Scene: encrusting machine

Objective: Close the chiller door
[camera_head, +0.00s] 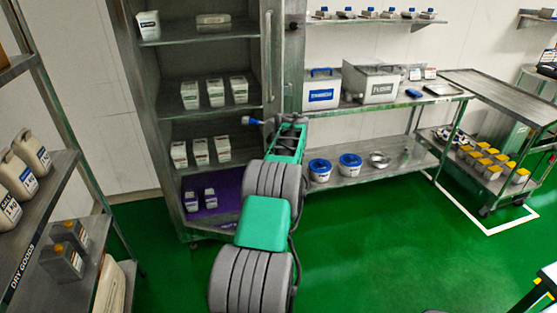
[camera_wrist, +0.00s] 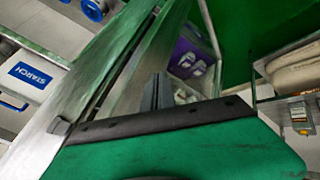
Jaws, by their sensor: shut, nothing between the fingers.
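The chiller (camera_head: 160,100) is a tall grey metal cabinet left of centre, its shelves exposed. Its door (camera_head: 294,65) stands open on the right side, seen nearly edge-on, with a long vertical bar handle (camera_head: 268,60). My gripper (camera_head: 290,120) is at the lower part of the door, at the end of my green and grey arm, which hides part of the door's bottom. In the wrist view, the shut, empty fingers (camera_wrist: 158,92) lie close beside the metal door panel (camera_wrist: 105,75). I cannot tell whether they touch it.
Right of the door is a metal table (camera_head: 440,94) with bins. A dry goods rack (camera_head: 50,190) stands left. Green floor (camera_head: 380,250) is clear at lower right.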

